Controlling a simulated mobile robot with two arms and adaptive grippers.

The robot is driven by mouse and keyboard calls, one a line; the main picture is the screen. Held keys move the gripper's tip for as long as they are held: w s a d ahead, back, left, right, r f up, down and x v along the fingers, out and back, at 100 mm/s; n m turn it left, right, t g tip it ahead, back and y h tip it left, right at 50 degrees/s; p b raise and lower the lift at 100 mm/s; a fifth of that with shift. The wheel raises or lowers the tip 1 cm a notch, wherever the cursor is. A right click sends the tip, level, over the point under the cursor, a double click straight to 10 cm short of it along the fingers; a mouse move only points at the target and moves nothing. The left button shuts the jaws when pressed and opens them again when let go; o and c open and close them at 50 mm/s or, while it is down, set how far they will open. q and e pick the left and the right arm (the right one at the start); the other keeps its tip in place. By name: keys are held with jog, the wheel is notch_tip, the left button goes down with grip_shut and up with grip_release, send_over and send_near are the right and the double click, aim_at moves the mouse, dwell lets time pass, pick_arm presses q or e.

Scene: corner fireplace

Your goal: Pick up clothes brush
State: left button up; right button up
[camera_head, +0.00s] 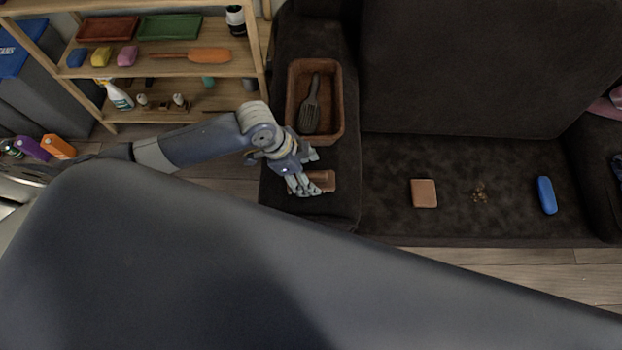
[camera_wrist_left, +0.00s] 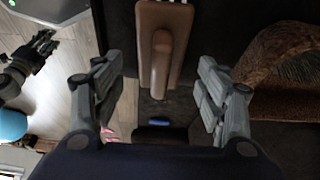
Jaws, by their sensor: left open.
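The clothes brush appears to be the brown piece (camera_head: 322,180) on the sofa's left arm, partly hidden by my left gripper. In the left wrist view the brush (camera_wrist_left: 160,50) has a long brown body with a raised handle, and some pale bristles show at the top edge. My left gripper (camera_head: 303,172) is open, right at the brush in the head view. In the wrist view its fingers are spread on either side of the handle, with gaps to both. A dark jointed claw (camera_wrist_left: 35,55) at the wrist view's left looks like my right gripper; its opening is unclear.
A brown basket (camera_head: 292,92) holding a dark paddle-shaped brush (camera_head: 311,105) stands just behind on the sofa arm. A wallet (camera_head: 424,193), small coins (camera_head: 479,191) and a blue case (camera_head: 546,195) lie on the seat. A wooden shelf (camera_head: 200,72) stands at the left.

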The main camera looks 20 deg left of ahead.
aim_at(308, 175)
pick_arm(q)
jog(key=x, duration=0.3)
jog(key=shift+a+f, duration=0.1)
jog(key=shift+f, duration=0.1)
jog(key=shift+c, duration=0.6)
jog(key=c, duration=1.1)
jog(key=shift+r, duration=0.15)
jog(key=shift+r, duration=0.6)
notch_tip(308, 175, up, 2)
jog(key=shift+r, duration=0.1)
jog(key=s+d, duration=0.1)
jog(key=s, duration=0.4)
jog(key=s+d+r, duration=0.1)
jog(key=s, duration=0.4)
jog(key=s+d, duration=0.2)
jog(key=s, duration=0.3)
jog(key=shift+s+r+b, duration=0.25)
jog(key=shift+s+b, duration=0.05)
jog(key=shift+b, duration=0.1)
